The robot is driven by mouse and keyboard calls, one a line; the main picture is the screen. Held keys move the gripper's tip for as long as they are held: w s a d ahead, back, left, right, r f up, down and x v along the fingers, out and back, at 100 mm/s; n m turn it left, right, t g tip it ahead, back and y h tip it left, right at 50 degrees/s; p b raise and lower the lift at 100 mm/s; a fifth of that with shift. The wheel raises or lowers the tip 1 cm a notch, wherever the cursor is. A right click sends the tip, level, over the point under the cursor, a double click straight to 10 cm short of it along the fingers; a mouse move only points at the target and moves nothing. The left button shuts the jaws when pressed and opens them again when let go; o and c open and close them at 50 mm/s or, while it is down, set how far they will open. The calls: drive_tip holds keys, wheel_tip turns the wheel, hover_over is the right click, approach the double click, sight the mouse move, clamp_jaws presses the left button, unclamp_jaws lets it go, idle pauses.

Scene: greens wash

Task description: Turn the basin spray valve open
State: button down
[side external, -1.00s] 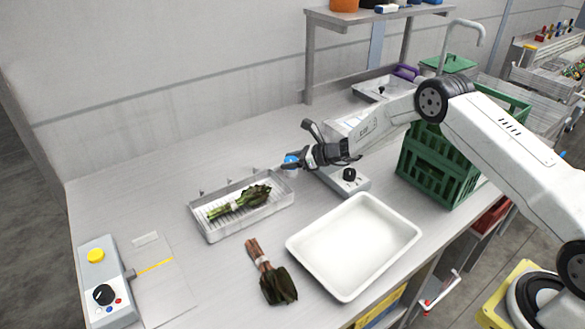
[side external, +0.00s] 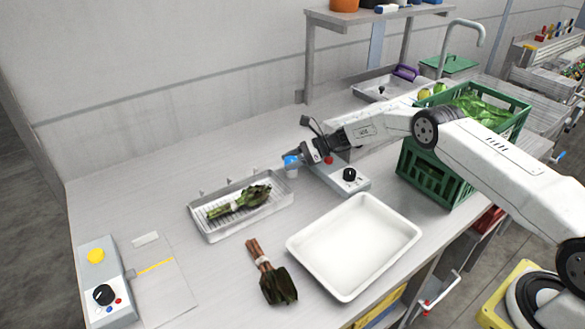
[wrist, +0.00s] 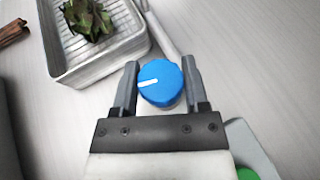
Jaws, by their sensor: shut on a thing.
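The spray valve knob is a round blue knob (wrist: 160,83) with a white pointer line, which points left in the wrist view. It also shows in the side view as a small blue cap (side external: 291,160) on a pale base behind the basin's right end. My gripper (wrist: 160,66) has one finger on each side of the knob and is shut on it. In the side view my gripper (side external: 292,162) partly covers the knob. The wire-racked basin (side external: 208,232) holds a bunch of leafy greens (side external: 240,202); its corner shows in the wrist view.
A control box (side external: 352,186) with a black dial and a red button stands close to my gripper. An empty white tray (side external: 352,245) and another leafy bunch (side external: 275,284) lie in front. A green crate (side external: 437,180) of greens is at right. Another control box (side external: 108,290) stands at left.

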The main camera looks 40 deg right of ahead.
drive_tip(key=shift+a+n+g+y, duration=0.1)
drive_tip(key=shift+n+g+y, duration=0.3)
drive_tip(key=shift+n+g, duration=0.2)
idle(0.3)
drive_tip(key=shift+c, duration=0.5)
unclamp_jaws()
drive_tip(key=shift+v, duration=3.95)
drive_tip(key=shift+r, duration=0.1)
